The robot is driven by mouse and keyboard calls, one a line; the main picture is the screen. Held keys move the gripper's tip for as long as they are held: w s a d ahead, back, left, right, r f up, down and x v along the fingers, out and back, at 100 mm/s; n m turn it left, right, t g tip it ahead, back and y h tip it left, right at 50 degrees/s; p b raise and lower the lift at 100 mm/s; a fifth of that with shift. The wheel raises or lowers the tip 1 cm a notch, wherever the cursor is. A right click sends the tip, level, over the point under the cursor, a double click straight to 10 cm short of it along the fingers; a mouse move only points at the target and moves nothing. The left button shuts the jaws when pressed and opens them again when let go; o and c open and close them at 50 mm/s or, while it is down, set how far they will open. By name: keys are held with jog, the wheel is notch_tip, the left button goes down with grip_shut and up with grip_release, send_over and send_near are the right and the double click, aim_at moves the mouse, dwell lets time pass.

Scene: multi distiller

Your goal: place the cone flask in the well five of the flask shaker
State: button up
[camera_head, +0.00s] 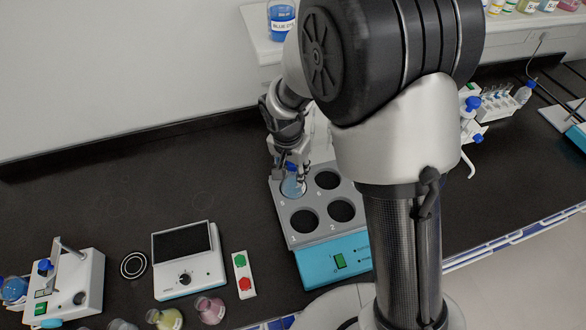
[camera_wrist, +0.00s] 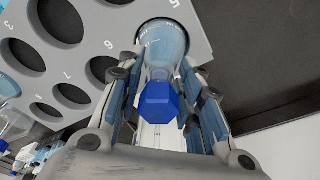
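The flask shaker (camera_head: 274,219) is a grey block with round dark wells above a teal front. Its grey top also shows in the wrist view (camera_wrist: 187,28). The cone flask (camera_head: 293,188) is clear with pale blue contents and a blue cap. In the wrist view the flask (camera_wrist: 163,42) is at the well beside the label 5, its cap (camera_wrist: 160,103) towards the camera. My gripper (camera_wrist: 163,62) is over this well, one finger each side of the flask. Whether the fingers touch the glass is unclear. How deep the flask sits is partly hidden.
The shaker's other visible wells are empty. A balance-like device (camera_head: 187,262), a green and red switch box (camera_head: 243,273) and small coloured flasks (camera_head: 210,309) stand to the left. A shelf with a blue bottle (camera_head: 282,20) is behind.

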aim_at(290, 182)
jog(key=shift+o, duration=1.2)
jog(key=shift+r, duration=0.1)
jog(key=shift+r, duration=0.3)
notch_tip(290, 182, up, 11)
jog(key=s+a+p, duration=0.1)
jog(key=s+p, duration=0.1)
jog(key=s+d+r+n+t, duration=0.1)
jog(key=s+d+r+n, duration=0.2)
jog(key=s+d+r, duration=0.55)
jog(key=s+d+r+n+t+y, duration=0.1)
jog(key=s+d+r+n+t, duration=0.1)
jog(key=s, duration=1)
jog(key=shift+s+r+n, duration=0.3)
jog(key=shift+r+n, duration=0.5)
jog(key=shift+r, duration=0.05)
jog(key=shift+d, duration=0.1)
